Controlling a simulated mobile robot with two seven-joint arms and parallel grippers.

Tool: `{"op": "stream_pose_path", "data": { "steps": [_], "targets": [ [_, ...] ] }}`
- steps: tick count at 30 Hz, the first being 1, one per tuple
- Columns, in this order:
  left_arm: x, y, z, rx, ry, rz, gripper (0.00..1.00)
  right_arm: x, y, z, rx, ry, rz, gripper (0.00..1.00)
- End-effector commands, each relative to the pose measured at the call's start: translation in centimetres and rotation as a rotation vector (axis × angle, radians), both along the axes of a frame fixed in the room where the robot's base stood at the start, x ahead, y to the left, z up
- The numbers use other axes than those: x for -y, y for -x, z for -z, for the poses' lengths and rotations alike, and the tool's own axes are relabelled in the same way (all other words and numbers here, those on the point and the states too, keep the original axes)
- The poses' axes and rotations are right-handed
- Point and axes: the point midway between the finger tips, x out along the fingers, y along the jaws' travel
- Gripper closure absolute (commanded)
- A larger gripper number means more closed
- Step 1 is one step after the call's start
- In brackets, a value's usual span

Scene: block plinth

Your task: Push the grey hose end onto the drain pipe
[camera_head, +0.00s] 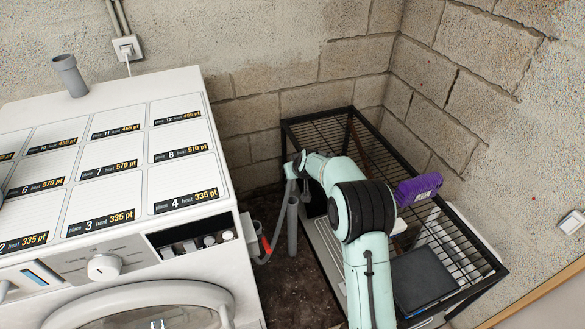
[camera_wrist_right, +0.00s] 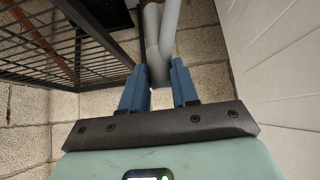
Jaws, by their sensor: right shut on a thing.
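The grey drain pipe (camera_head: 292,230) stands upright from the dark floor between the washing machine and the rack. The grey hose (camera_head: 279,222) rises from the machine's side beside the pipe. My right gripper (camera_head: 293,164) is shut on the hose near its upper end, above the pipe's top. In the right wrist view, my right gripper (camera_wrist_right: 158,72) has its blue fingers on either side of the grey hose (camera_wrist_right: 157,62). A second grey tube overlaps it there. I cannot tell whether the hose end touches the pipe.
The white washing machine (camera_head: 134,255) fills the left, with a short grey pipe (camera_head: 70,76) at its back edge. A black wire rack (camera_head: 300,119) stands right, holding a purple object (camera_head: 419,188) and a dark box (camera_head: 420,279). Block walls close the back.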

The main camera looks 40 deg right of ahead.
Motion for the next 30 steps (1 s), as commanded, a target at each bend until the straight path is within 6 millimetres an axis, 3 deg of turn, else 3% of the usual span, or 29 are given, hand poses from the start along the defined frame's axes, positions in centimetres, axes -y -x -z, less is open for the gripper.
{"op": "stream_pose_path", "data": {
  "steps": [17,30],
  "targets": [
    [0.0,2.4,3.2,-0.028,0.000,0.000,0.57,0.0,0.1,5.0,-0.003,-0.001,0.001,1.00],
    [0.0,2.4,3.1,-0.027,0.000,0.000,0.57,0.0,-0.1,4.7,0.000,0.000,0.000,1.00]
  ]
}}
